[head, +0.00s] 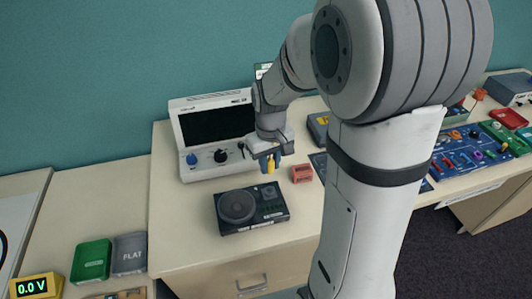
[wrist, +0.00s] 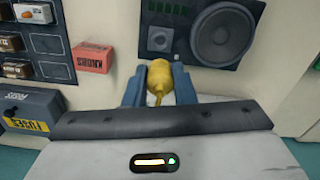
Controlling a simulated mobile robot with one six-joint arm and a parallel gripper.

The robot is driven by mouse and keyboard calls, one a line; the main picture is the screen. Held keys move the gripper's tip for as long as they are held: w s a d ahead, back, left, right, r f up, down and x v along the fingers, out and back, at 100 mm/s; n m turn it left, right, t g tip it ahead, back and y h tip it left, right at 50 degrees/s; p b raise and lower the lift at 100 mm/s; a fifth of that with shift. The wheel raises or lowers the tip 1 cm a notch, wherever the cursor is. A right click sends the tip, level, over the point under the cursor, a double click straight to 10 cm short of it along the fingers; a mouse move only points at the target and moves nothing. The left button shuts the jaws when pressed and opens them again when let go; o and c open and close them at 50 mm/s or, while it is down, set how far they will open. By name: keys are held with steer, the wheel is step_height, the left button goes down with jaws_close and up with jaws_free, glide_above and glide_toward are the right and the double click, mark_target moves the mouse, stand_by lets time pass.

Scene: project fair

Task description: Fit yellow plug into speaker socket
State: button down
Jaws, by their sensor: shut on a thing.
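The yellow plug (head: 270,165) is between the fingers of my gripper (head: 268,163), which is shut on it. In the wrist view the plug (wrist: 161,80) sits between the two blue fingers, with a thin yellow tail toward the palm. The speaker (head: 250,208) is a dark box with a round cone, lying on the desk; my gripper is above the desk, behind the speaker's right part. The speaker also shows in the wrist view (wrist: 180,46), just beyond the plug. A small panel on the speaker beside the cone shows, but I cannot make out its socket clearly.
A red KNOBS box (head: 301,173) stands right of the speaker, also in the wrist view (wrist: 92,58). A white instrument with a dark screen (head: 212,135) stands behind. A FUSES box (wrist: 33,112) shows at lower left in the wrist view. The desk front is clear.

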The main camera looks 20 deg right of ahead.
steer(key=shift+f+b, duration=2.6)
steer(key=shift+f, duration=0.9)
steer(key=shift+s+f+b, duration=0.1)
steer(key=shift+f+b, duration=0.65)
steer(key=shift+f, duration=0.1)
steer(key=c, duration=0.6)
jaws_free()
steer(key=shift+c, duration=0.2)
steer(key=shift+r, duration=0.1)
steer(key=shift+r+p, duration=3)
steer(key=shift+r, duration=0.95)
